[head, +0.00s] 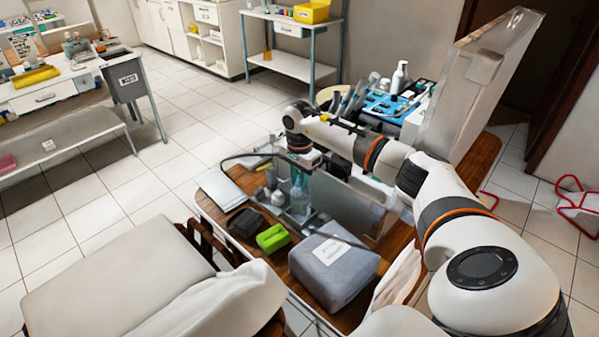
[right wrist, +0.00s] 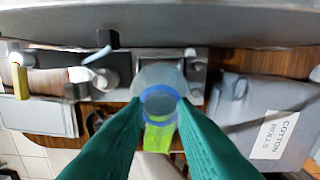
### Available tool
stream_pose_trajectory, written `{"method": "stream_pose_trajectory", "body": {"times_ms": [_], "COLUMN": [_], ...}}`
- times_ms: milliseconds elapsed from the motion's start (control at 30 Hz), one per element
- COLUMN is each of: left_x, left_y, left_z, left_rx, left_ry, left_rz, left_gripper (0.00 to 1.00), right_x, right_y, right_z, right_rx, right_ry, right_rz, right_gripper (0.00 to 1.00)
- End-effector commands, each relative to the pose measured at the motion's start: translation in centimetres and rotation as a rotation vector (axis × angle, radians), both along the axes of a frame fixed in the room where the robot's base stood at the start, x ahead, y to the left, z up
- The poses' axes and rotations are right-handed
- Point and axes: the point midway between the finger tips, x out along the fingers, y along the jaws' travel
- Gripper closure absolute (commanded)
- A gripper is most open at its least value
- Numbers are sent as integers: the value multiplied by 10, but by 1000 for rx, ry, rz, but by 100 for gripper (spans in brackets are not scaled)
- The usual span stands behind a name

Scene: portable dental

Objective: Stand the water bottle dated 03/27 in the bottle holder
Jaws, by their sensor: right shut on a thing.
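The clear water bottle (right wrist: 158,76) is between the green fingertips of my right gripper (right wrist: 160,112), which is shut on it. A blue ring shows at its top. In the head view the bottle (head: 299,197) is below my right gripper (head: 300,168) and looks upright. No date is readable. A grey metal bracket, seemingly the bottle holder (right wrist: 196,66), is right behind the bottle in the right wrist view. I cannot tell whether the bottle stands in it or is just above it. My left gripper is out of view.
A bright green item (head: 272,238) and a black item (head: 245,223) lie left of a grey pouch (head: 334,264) labelled cotton rolls. An upright grey panel (head: 345,205) stands close behind the bottle. Small white-topped items (head: 277,198) are at its left.

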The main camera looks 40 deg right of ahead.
Motion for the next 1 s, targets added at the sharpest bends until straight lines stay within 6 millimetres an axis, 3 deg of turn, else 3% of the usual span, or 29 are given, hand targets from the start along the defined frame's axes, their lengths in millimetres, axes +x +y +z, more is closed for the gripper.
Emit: {"method": "stream_pose_trajectory", "body": {"times_ms": [33, 200, 567, 1000], "left_x": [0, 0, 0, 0], "left_y": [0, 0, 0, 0], "left_z": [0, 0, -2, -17], "left_rx": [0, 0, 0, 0], "left_ry": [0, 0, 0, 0], "left_rz": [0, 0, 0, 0], "left_gripper": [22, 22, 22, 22], "right_x": [0, 0, 1, 1], "right_y": [0, 0, 0, -1], "right_z": [1, 1, 6, 92], "right_rx": [0, 0, -1, -2], "right_ry": [-2, -1, -2, -5], "right_rz": [0, 0, 0, 0], "right_gripper": [75, 51, 51, 51]}}
